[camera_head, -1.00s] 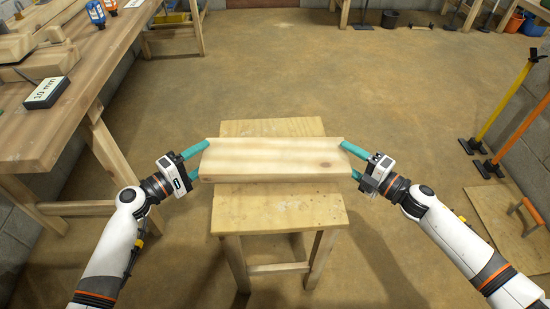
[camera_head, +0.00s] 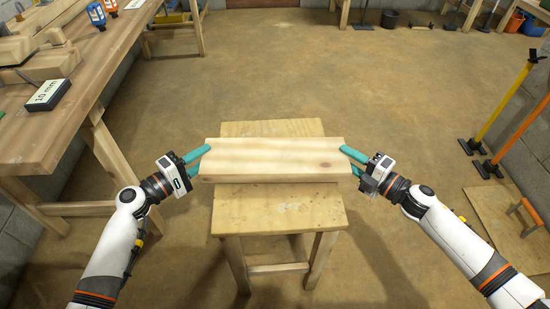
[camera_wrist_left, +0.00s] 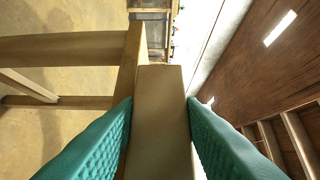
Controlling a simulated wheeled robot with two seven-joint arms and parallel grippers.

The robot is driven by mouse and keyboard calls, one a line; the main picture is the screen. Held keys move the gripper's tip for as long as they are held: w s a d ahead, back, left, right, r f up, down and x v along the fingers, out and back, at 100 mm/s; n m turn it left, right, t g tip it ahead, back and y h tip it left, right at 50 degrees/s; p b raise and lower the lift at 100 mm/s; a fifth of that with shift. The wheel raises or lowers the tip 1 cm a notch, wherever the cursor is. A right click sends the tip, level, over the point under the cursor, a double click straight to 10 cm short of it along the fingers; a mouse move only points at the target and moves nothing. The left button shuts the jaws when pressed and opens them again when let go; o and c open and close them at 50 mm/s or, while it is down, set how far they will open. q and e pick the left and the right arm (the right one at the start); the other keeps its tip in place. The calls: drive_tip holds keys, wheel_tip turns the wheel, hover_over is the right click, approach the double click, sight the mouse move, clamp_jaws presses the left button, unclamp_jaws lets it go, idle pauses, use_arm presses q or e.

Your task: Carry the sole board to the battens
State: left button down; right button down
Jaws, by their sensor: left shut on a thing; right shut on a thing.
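The sole board (camera_head: 270,160), a pale wooden plank, lies level across a plywood-topped stool (camera_head: 280,210), its ends overhanging both sides. I cannot tell whether it rests on the top or is just above it. My left gripper (camera_head: 203,160) is shut on the board's left end, its teal fingers on the far and near edges. The left wrist view shows the board (camera_wrist_left: 160,120) between the two fingers. My right gripper (camera_head: 349,160) is shut on the right end in the same way. I cannot make out the battens for certain.
A long wooden workbench (camera_head: 75,125) stands at the left, with a "10 mm" block (camera_head: 47,94) and blue bottles on it. At the right, yellow and orange tools stand near a plywood sheet (camera_head: 500,225) on the floor. The floor beyond the stool is clear.

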wheel_tip(320, 180, up, 5)
drive_tip(key=p, duration=0.3)
drive_tip(key=shift+f+p, duration=0.2)
drive_tip(key=shift+p, duration=0.2)
idle(0.5)
